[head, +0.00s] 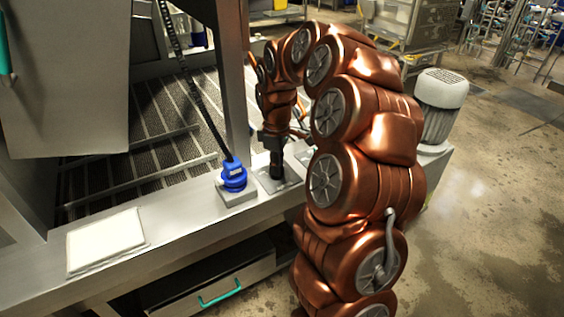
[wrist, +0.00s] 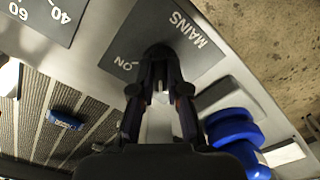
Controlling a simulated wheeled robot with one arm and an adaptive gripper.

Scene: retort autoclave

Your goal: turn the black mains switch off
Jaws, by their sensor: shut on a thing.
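The black mains switch (wrist: 158,51) sits on a grey plate (wrist: 187,62) lettered "MAINS" and "ON" in the wrist view. My gripper (wrist: 160,78) has a finger on either side of the switch and is shut on it. The fingers hide most of the switch, so its exact angle is hard to tell. In the head view my gripper (head: 276,168) points down onto the grey plate (head: 289,184) on the steel ledge.
A blue plug (head: 232,176) with a black cable stands just left of the plate; it also shows in the wrist view (wrist: 234,135). A dial plate (wrist: 52,14) marked 40 and 60 is nearby. A white pad (head: 104,241) lies on the ledge. A drawer (head: 215,280) is below.

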